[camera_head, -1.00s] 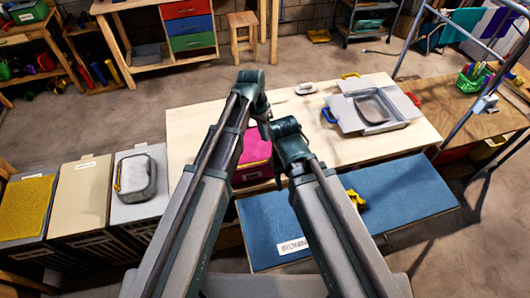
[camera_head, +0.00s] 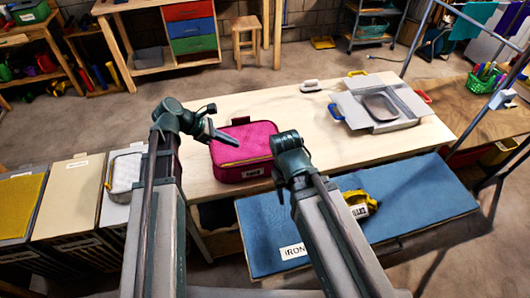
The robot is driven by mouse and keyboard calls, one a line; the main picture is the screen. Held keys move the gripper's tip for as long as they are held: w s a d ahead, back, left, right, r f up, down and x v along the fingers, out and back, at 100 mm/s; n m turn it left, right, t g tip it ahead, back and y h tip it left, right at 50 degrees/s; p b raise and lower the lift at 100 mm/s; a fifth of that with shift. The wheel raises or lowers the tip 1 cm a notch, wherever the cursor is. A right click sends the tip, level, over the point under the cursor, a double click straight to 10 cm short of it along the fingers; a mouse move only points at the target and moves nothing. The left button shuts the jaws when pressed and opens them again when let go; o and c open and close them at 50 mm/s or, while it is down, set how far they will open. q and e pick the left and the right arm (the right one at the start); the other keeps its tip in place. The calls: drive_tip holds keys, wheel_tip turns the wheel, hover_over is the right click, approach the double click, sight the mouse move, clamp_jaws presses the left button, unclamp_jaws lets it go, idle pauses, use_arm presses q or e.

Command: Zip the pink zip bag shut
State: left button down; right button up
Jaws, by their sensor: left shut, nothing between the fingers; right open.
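The pink zip bag (camera_head: 257,139) lies on the wooden table, with its lid down and a label on its front side. A yellowish zip line runs along its front upper edge; I cannot tell how far it is closed. My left gripper (camera_head: 230,141) is shut and empty, pointing right above the bag's left part; I cannot tell whether it touches the bag. My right gripper (camera_head: 283,180) is open at the bag's right front, with its fingers mostly hidden by my own arm.
The wooden table (camera_head: 300,105) has free room behind the bag. A grey open box (camera_head: 352,110) stands at its right, near a white-handled brush (camera_head: 310,86). The blue ironing board (camera_head: 410,195) in front holds a yellow item (camera_head: 360,203). Hampers (camera_head: 72,200) stand at the left.

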use_arm(q)
drive_tip(key=b+x, duration=0.7)
drive_tip(key=x, duration=0.3)
drive_tip(key=shift+a+f, duration=0.15)
use_arm(e)
wheel_tip(320, 180, down, 7)
drive_tip(key=shift+f, duration=0.2)
use_arm(q)
drive_tip(key=d, duration=0.3)
drive_tip(key=shift+w+r, duration=0.2)
drive_tip(key=shift+w, duration=0.2)
use_arm(e)
drive_tip(key=shift+r, duration=0.2)
use_arm(q)
drive_tip(key=shift+w+d, duration=0.15)
drive_tip(key=shift+d, duration=0.45)
drive_tip(key=shift+w+d, duration=0.15)
drive_tip(key=shift+d, duration=0.45)
drive_tip(key=shift+w+d, duration=0.15)
drive_tip(key=shift+d, duration=0.4)
drive_tip(key=shift+a, duration=0.1)
